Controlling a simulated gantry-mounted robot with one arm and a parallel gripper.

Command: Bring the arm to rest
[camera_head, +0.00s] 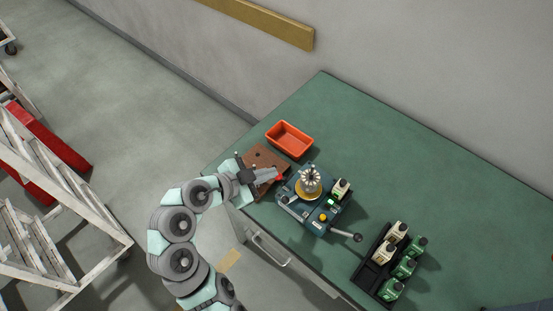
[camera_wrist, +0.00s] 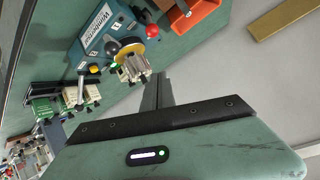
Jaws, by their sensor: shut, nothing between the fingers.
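My gripper (camera_head: 279,174) is at the left edge of the green workbench in the head view, over the brown wooden block and just left of the winding machine. Its fingers (camera_wrist: 158,90) are shut and empty in the wrist view. The winding machine (camera_head: 321,219) is blue-grey, with a silver slotted armature (camera_head: 310,181) upright on a yellow disc. The armature also shows in the wrist view (camera_wrist: 133,66), apart from the fingers. My arm is bent and comes from the lower left.
An orange bin (camera_head: 289,139) stands behind the brown block (camera_head: 262,157). The bench's far right (camera_head: 440,190) is clear.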

